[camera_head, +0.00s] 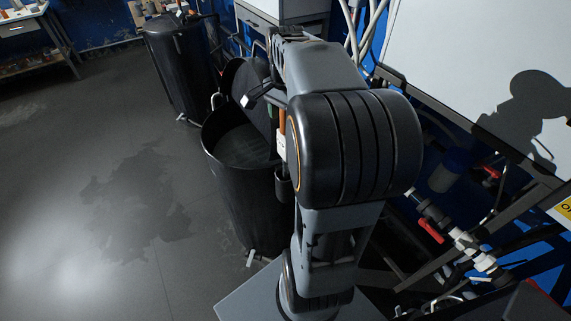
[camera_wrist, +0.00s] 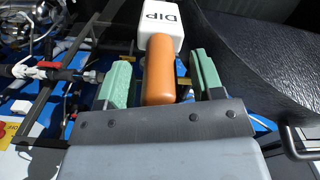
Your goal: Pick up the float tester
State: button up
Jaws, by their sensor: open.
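The float tester appears to be the piece with an orange rounded handle (camera_wrist: 160,78) and a white block (camera_wrist: 160,28) lettered "DIP". In the wrist view the handle lies between the two green-padded fingers of my gripper (camera_wrist: 161,62). The gripper is open, with a gap showing on each side of the handle. In the head view a short orange length (camera_head: 282,122) and a white part below it show beside my arm. My arm hides most of the gripper and the rest of the piece there.
An open black drum (camera_head: 240,200) stands left of my arm, with its lid raised. Another black drum (camera_head: 180,60) stands behind it. Pipes with a red-handled valve (camera_head: 430,230) run on the right, below a white panel (camera_head: 490,60). The grey floor (camera_head: 90,190) at left is free.

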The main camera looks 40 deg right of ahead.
jog(key=shift+c, duration=0.3)
grip_shut()
dwell(0.3)
